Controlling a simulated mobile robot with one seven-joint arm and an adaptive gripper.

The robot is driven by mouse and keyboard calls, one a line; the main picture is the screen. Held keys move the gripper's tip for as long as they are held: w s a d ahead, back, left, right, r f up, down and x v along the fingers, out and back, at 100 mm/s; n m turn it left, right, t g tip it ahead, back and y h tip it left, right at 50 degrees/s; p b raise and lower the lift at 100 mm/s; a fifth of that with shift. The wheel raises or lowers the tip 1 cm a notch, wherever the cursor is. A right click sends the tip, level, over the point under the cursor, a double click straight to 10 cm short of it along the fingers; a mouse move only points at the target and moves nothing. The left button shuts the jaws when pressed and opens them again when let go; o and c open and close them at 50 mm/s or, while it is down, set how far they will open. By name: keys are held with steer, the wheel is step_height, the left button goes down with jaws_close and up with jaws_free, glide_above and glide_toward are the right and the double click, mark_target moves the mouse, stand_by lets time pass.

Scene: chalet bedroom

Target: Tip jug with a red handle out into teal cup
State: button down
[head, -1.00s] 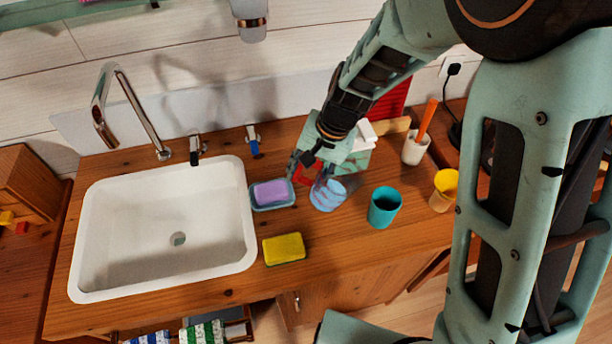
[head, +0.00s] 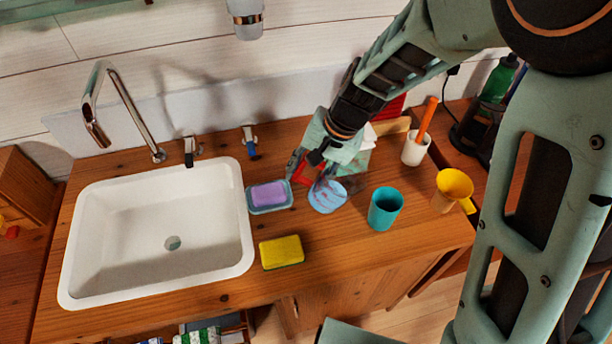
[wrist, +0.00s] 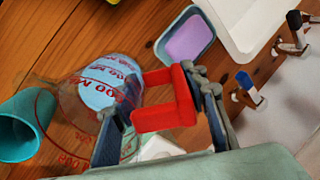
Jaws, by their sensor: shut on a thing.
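The jug is clear with red markings (wrist: 72,125) and holds something pale blue (head: 327,197). Its red handle (wrist: 178,98) lies between my fingers. My gripper (head: 316,172) is shut on the handle, with a finger on each side in the wrist view (wrist: 160,118). The jug looks about upright at the counter; I cannot tell whether it touches the wood. The teal cup (head: 385,210) stands upright, a little right of the jug in the head view and left of it in the wrist view (wrist: 22,128). My gripper partly hides the jug's far side.
A blue soap dish (head: 270,207) with purple soap is close left of the jug. A yellow sponge (head: 282,252) lies in front, beside the white sink (head: 150,225). A yellow cup (head: 454,188) and a white holder (head: 415,150) stand right. Bare counter lies before the teal cup.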

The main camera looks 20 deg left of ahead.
mark_target(327, 162)
steer(key=shift+d+r+y+b, duration=0.3)
steer(key=shift+d+y+b, duration=0.4)
steer(key=shift+b, duration=2.1)
steer(key=shift+w+d+r+y+b, duration=0.15)
steer(key=shift+d+r+y+b, duration=0.5)
steer(key=shift+b, duration=0.65)
steer(key=shift+d+r+y+b, duration=0.3)
steer(key=shift+r+y+b, duration=0.4)
steer(key=shift+b, duration=0.25)
steer(key=shift+d+r+y+b, duration=0.3)
steer(key=shift+r+y+b, duration=0.15)
steer(key=shift+r+b, duration=0.4)
steer(key=shift+d+r+g+y+b, duration=0.2)
steer(key=shift+r+g+y+b, duration=0.1)
steer(key=shift+r+y+b, duration=0.4)
steer(key=shift+d+r+y+b, duration=0.3)
steer(key=shift+r+y+b, duration=0.2)
steer(key=shift+b, duration=0.2)
steer(key=shift+d+r+y+b, duration=0.3)
steer(key=shift+r+y+b, duration=0.1)
steer(key=shift+r+b, duration=0.2)
steer(key=shift+w, duration=0.1)
steer(key=shift+d+r+y+b, duration=0.2)
steer(key=shift+r+y+b, duration=0.1)
steer(key=shift+b, duration=0.15)
steer(key=shift+d+r, duration=0.15)
